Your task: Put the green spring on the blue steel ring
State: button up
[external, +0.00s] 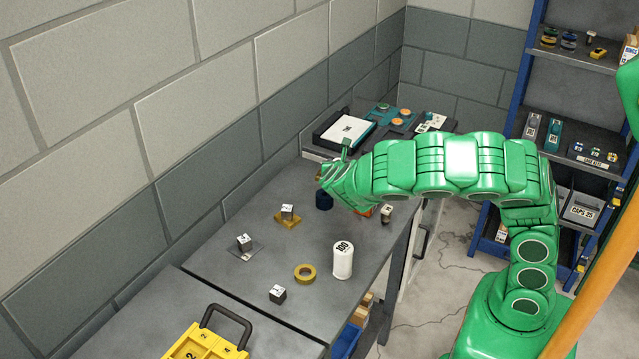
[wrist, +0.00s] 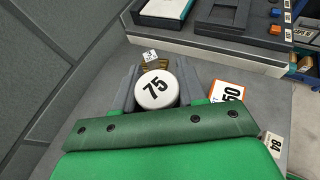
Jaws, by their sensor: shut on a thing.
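My gripper (wrist: 156,92) is shut on a round piece with a white top marked 75 (wrist: 155,90), one grey finger on each side. In the external view my gripper (external: 325,180) is low over the far part of the table. A dark blue cylinder (external: 323,201) shows just below it; I cannot tell whether this is the held piece. I cannot make out a green spring or a blue steel ring for certain in either view.
An orange-and-white piece marked 50 (wrist: 228,91) is close right of my gripper. A tray (external: 347,131) stands behind.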

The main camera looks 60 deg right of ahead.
jog(key=shift+w+d+f, duration=0.15)
jog(key=shift+w+f, duration=0.65)
jog(key=shift+f, duration=0.2)
jog(key=shift+w+d+f, duration=0.2)
jog(key=shift+w+f, duration=0.65)
jog(key=shift+f, duration=0.2)
jog(key=shift+w+d+f, duration=0.15)
jog(key=shift+w+f, duration=0.65)
jog(key=shift+f, duration=1.7)
jog(key=shift+f, duration=0.1)
jog(key=o, duration=1.1)
jog(key=shift+v, duration=6.05)
